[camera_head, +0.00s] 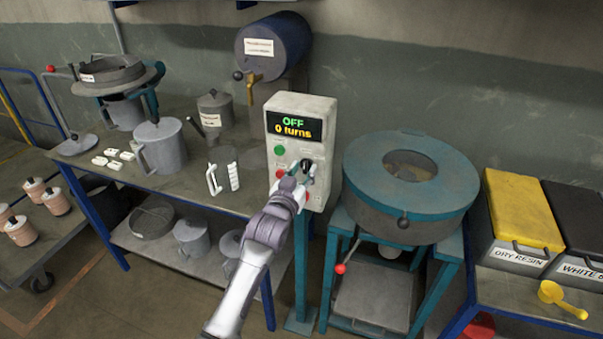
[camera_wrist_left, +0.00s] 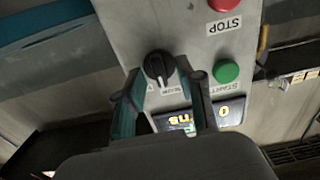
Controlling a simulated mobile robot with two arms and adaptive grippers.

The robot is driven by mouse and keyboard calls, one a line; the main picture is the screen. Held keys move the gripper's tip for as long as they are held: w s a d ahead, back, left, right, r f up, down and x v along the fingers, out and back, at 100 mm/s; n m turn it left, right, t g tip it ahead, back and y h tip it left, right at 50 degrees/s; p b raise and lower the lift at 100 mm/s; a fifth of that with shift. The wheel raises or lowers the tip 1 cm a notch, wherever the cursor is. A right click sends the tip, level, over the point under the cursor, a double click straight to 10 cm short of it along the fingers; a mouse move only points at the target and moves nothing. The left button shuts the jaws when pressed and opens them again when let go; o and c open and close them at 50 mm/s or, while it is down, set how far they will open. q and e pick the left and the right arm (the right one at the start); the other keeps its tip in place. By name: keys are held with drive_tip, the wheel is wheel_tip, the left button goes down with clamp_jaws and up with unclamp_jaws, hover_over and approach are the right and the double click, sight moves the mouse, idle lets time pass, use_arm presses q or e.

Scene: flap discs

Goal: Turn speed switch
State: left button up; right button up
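The control box (camera_head: 297,112) stands on a post in the middle of the head view. Its display (camera_head: 294,125) reads "OFF" and "0 turns". The speed switch is a black round knob (camera_wrist_left: 159,66) on the panel, seen clearly in the left wrist view; in the head view it is partly hidden by my gripper. My left gripper (camera_head: 303,169) is at the panel in front of the knob. In the left wrist view its two fingers (camera_wrist_left: 160,92) are apart, with the knob beyond and between the tips. I cannot tell whether they touch it. My right gripper does not show.
A green button (camera_wrist_left: 226,71) and a red stop button (camera_wrist_left: 223,3) sit close to the knob. A round teal machine (camera_head: 411,178) stands right of the box. A bench (camera_head: 200,190) with pots and small white parts is on the left.

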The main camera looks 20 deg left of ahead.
use_arm(q)
drive_tip(key=s, duration=1.2)
drive_tip(key=shift+a, duration=0.25)
drive_tip(key=shift+f, duration=0.15)
